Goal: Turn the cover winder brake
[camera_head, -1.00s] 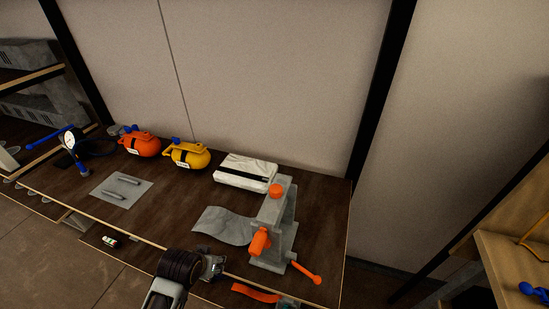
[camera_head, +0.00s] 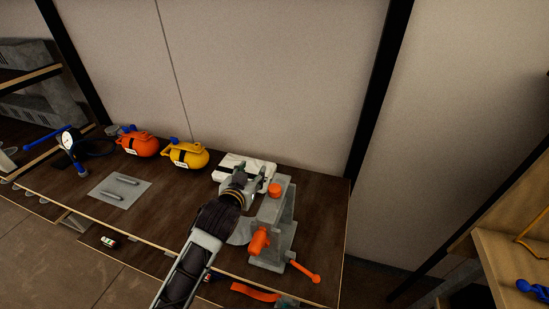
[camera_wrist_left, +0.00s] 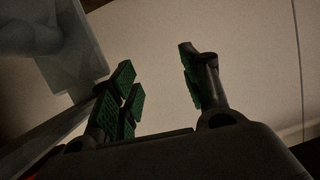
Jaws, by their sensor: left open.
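The winder (camera_head: 287,225) is a grey stand at the right part of the workbench. It has a round orange knob (camera_head: 275,190) on top, an orange part (camera_head: 259,241) on its front and an orange crank handle (camera_head: 305,271) low at its right. I cannot tell for certain which orange part is the brake. My left gripper (camera_head: 250,176) is open and empty, just left of the top knob and apart from it. The left wrist view shows its spread green-padded fingers (camera_wrist_left: 160,88) and a grey shape at upper left, probably the winder. My right gripper is not in view.
A white folded bundle (camera_head: 228,171) lies behind my left gripper. A grey sheet (camera_head: 240,233) is partly hidden by my arm. Yellow (camera_head: 187,155) and orange (camera_head: 139,145) containers stand further left. An orange strip (camera_head: 255,292) lies in front. The wall is close behind.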

